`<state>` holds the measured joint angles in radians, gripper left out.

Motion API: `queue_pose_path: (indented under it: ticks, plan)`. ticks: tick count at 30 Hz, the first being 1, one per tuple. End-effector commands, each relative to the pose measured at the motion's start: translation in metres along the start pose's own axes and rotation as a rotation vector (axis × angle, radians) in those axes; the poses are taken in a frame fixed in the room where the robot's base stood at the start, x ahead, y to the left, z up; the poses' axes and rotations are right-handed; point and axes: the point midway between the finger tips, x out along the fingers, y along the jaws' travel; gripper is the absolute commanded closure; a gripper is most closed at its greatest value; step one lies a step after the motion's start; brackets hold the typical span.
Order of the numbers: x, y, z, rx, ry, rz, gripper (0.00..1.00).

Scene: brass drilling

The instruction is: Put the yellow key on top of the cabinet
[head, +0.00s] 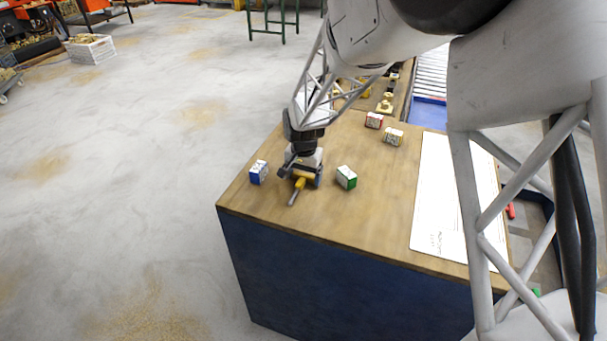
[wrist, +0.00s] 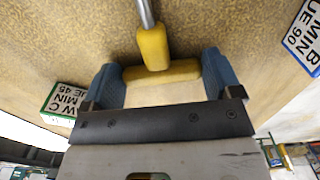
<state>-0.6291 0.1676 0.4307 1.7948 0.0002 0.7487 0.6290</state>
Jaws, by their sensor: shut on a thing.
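The yellow key (head: 299,184) is a T-shaped tool with a yellow handle and a grey metal shaft. In the head view it is at my gripper (head: 300,177), over the left part of the cabinet (head: 270,211), which has a wooden top and dark blue sides. In the wrist view, the blue fingers of my gripper (wrist: 163,85) are shut on the two ends of the yellow key's crossbar (wrist: 162,72). The shaft points away from the gripper, toward the top of the picture. I cannot tell whether the key touches the wooden top.
On the top stand a blue-and-white box (head: 259,172) left of my gripper and a green-and-white box (head: 346,177) right of it. A red-and-white box (head: 374,120) and a yellow-and-white box (head: 393,136) stand farther back. A white sheet (head: 445,195) lies at the right. The front middle is clear.

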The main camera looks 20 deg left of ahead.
Motion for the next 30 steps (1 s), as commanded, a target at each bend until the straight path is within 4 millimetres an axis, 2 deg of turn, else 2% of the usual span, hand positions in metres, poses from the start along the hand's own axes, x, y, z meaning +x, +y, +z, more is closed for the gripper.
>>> queue_pose_path:
  ticks: [1, 3, 11, 17, 23, 30]
  plan:
    - [0.0, 0.0, 0.0, 0.0, 0.0, 0.0, 0.11]
    - [0.0, 0.0, 0.0, 0.0, 0.0, 0.0, 0.0]
    - [-0.001, 0.0, 0.0, 0.0, 0.0, 0.0, 0.0]
    - [-0.008, 0.0, 0.0, 0.0, 0.001, 0.0, 0.0]
    - [-0.029, 0.0, 0.0, 0.0, 0.002, -0.002, 0.0]
    - [-0.066, 0.0, 0.0, 0.0, 0.002, -0.001, 0.0]
